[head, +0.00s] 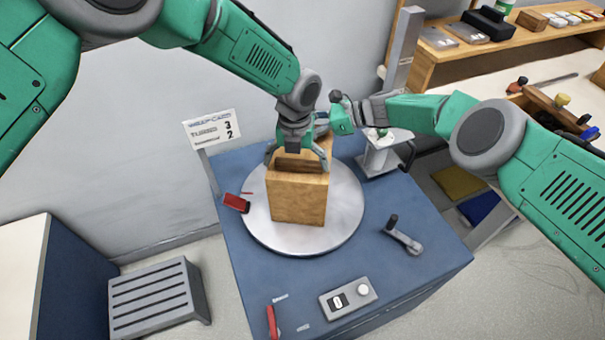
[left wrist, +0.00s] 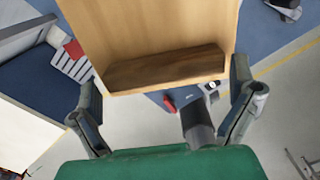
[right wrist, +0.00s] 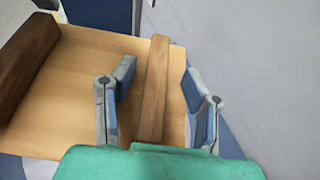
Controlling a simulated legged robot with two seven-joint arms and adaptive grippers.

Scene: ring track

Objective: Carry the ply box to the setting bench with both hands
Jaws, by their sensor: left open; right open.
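The ply box (head: 296,198) is a light wooden box on a round grey turntable (head: 343,222) on a blue bench. In the left wrist view the box (left wrist: 150,25) has a dark wooden bar (left wrist: 165,70) on its side. My left gripper (head: 298,154) is open, its fingers on either side of that bar. In the right wrist view my right gripper (right wrist: 158,74) is open, its fingers on either side of another wooden bar (right wrist: 154,95) on the box. The right fingers are mostly hidden behind the left hand in the head view. Finger contact cannot be told.
The blue bench (head: 253,285) also bears a red item (head: 236,203), a crank handle (head: 403,236) and a control box (head: 348,298). A slatted grey step (head: 155,298) stands at lower left. A wooden bench with tools (head: 545,97) is at upper right.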

